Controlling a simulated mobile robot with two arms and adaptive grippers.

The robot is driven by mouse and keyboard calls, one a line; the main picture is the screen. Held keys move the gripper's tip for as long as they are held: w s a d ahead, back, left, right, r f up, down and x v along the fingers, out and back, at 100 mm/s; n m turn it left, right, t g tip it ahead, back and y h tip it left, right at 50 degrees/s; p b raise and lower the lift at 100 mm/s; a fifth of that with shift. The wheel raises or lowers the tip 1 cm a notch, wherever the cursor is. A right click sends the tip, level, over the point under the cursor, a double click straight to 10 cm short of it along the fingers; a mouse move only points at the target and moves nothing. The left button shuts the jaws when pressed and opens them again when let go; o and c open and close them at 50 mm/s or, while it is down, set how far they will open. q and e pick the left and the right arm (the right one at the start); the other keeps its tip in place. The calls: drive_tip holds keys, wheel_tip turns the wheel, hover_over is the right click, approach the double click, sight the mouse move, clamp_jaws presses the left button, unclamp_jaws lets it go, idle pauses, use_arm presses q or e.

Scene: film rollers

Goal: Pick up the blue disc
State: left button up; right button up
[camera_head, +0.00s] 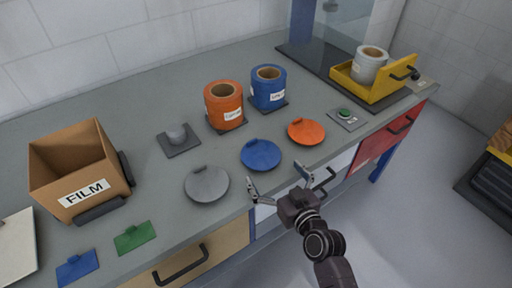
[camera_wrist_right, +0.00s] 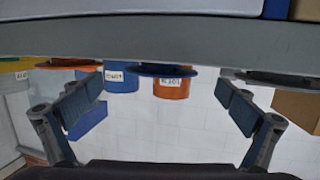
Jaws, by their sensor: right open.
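The blue disc (camera_head: 261,155) lies flat near the front edge of the grey counter, between a grey disc (camera_head: 206,184) and an orange disc (camera_head: 306,131). It has a small tab on its far side. My right gripper (camera_head: 279,177) is open and empty at the counter's front edge, just in front of the blue disc and apart from it. In the right wrist view, which appears upside down, the blue disc (camera_wrist_right: 162,70) shows edge-on between the two spread fingers (camera_wrist_right: 162,108). My left gripper is not in view.
Behind the discs stand an orange roll (camera_head: 224,106) and a blue roll (camera_head: 268,88). A FILM box (camera_head: 80,171) stands at the left, with green (camera_head: 132,238) and blue (camera_head: 77,268) cards nearby. A yellow tray (camera_head: 382,89) holds a white roll. Drawer handles (camera_head: 181,266) project from the counter front.

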sight(261, 155)
drive_tip(key=shift+x, duration=1)
drive_tip(key=shift+w+a+r, duration=0.1)
drive_tip(key=shift+w+a, duration=0.1)
drive_tip(key=shift+w, duration=0.15)
drive_tip(key=shift+w+a, duration=0.3)
drive_tip(key=shift+w, duration=0.2)
drive_tip(key=x, duration=0.3)
drive_tip(key=shift+w+a+p, duration=0.15)
drive_tip(key=shift+w+p, duration=0.1)
drive_tip(key=shift+p, duration=0.05)
drive_tip(key=shift+w+a, duration=0.15)
drive_tip(key=shift+w, duration=0.25)
drive_tip(key=c, duration=0.9)
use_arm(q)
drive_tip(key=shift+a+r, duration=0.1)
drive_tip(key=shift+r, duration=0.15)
use_arm(e)
drive_tip(key=shift+c, duration=0.7)
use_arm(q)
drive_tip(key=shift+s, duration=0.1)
